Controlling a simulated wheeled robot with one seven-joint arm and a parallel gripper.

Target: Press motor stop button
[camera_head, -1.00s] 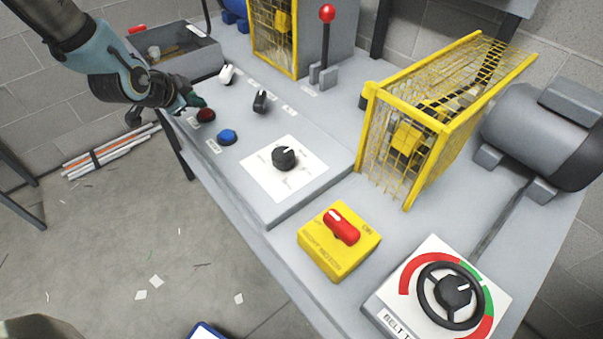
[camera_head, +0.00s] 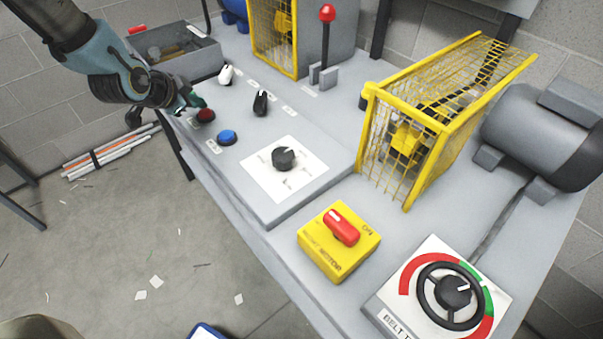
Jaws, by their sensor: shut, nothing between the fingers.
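A red button (camera_head: 206,116) sits at the far left end of the grey control panel, close to its front edge. A blue button (camera_head: 227,137) is just to its right and nearer. My gripper (camera_head: 196,103) reaches in from the upper left and is shut, with nothing held. Its dark green tips are at the red button's upper left side and overlap its edge in the picture. I cannot tell whether they touch it or whether the button is pressed. The small label by the red button is largely hidden and too small to read.
A white switch (camera_head: 226,74), a black switch (camera_head: 260,102) and a black knob (camera_head: 284,158) stand on the panel. A yellow box with a red rotary switch (camera_head: 341,227), a handwheel (camera_head: 449,293) and a yellow mesh guard (camera_head: 440,108) lie right. A grey bin (camera_head: 190,62) stands behind my gripper.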

